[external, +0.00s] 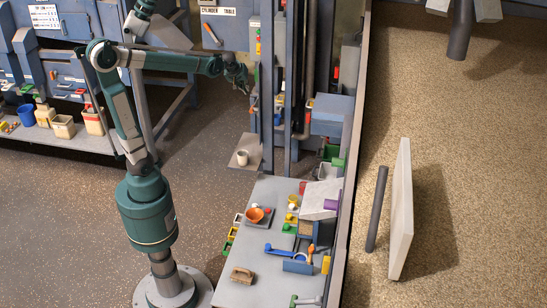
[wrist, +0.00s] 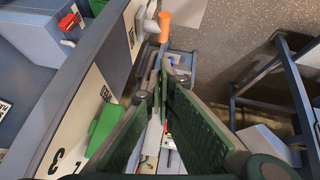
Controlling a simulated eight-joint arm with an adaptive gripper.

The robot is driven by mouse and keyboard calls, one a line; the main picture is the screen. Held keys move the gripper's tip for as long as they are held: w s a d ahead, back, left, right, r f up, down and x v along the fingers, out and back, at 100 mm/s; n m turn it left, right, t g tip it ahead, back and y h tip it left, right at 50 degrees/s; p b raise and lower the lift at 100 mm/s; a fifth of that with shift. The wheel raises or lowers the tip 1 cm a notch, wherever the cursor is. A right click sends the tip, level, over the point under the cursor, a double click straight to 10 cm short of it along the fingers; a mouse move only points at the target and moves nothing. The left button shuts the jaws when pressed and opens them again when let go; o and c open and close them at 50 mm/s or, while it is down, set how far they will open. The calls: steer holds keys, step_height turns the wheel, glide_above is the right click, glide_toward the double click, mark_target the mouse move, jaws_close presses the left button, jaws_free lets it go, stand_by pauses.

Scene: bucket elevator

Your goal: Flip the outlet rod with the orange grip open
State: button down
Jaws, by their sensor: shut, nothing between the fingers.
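The orange grip (wrist: 165,21) shows near the top of the wrist view. It sits on a pale rod or fitting (wrist: 151,27) beside a white numbered panel (wrist: 128,24). My gripper (wrist: 161,84) is shut with nothing in it. Its fingertips point toward the area just below the orange grip in the picture and appear apart from it. In the external view my gripper (external: 241,80) is raised beside the tall blue-grey elevator frame (external: 267,75).
A green grip (wrist: 101,128) sits on the panel marked 3, close left of my fingers. A blue metal frame (wrist: 275,70) stands at the right of the wrist view. A grey worktable (external: 262,210) with several loose items stands below. The speckled floor on the left is open.

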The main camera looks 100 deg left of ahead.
glide_above(252, 107)
steer(key=s+a, duration=0.1)
step_height(252, 107, down, 6)
steer(key=shift+w+f, duration=0.1)
steer(key=shift+f, duration=0.7)
steer(key=shift+w+d+f, duration=0.1)
steer(key=shift+d+f, duration=0.05)
steer(key=shift+f, duration=0.5)
steer(key=shift+w+d+f, duration=0.1)
steer(key=shift+f, duration=0.5)
step_height(252, 107, down, 11)
steer(key=b, duration=0.6)
steer(key=shift+r, duration=0.2)
steer(key=shift+d, duration=0.1)
steer(key=shift+r, duration=0.1)
